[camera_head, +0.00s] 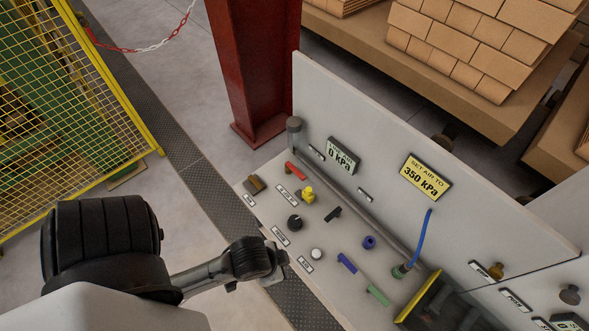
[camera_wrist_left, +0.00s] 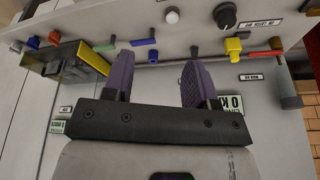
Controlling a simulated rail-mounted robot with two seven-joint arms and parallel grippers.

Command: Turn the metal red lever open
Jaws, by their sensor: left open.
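The red lever (camera_head: 296,171) lies on the grey control panel, at its far left part near the grey post, slanting across the panel. In the left wrist view the red lever (camera_wrist_left: 263,53) shows at the right, beside the yellow valve (camera_wrist_left: 234,46). My left arm comes in from the left in the head view, ending near the panel's front edge; its fingers are hard to make out there. In the left wrist view my left gripper (camera_wrist_left: 158,82) has its two purple fingers wide apart, with nothing between them. It is apart from the lever. My right gripper is not in view.
The panel carries a black knob (camera_head: 295,222), a white button (camera_head: 316,254), blue and green handles and a blue hose (camera_head: 419,238). An upright board behind bears a yellow "350 kPa" sign (camera_head: 425,177) and a "0 kPa" display (camera_head: 342,155). A yellow fence (camera_head: 152,125) stands left.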

